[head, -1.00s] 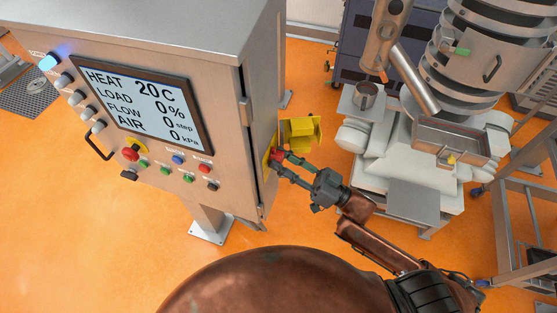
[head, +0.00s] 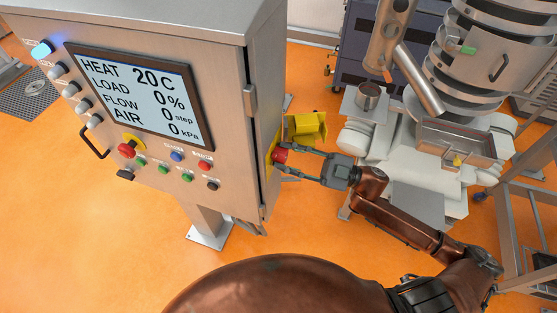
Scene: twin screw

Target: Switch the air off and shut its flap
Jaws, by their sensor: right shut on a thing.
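The steel control cabinet (head: 225,130) stands at the left. Its screen (head: 138,97) reads HEAT 20 C, LOAD 0 %, FLOW 0 step and AIR 0 kPa. On its right side is a red knob (head: 281,155) on a yellow plate. A yellow flap (head: 308,128) stands swung out from that side, just behind the knob. My right gripper (head: 287,159) is at the red knob, its fingers closed on it from the right. My left gripper is not in view.
A red stop button (head: 127,150) and several small buttons sit on the cabinet front below the screen. The white machine (head: 400,160) with a steel hopper tray (head: 455,145) stands to the right. Orange floor (head: 100,240) is clear in front.

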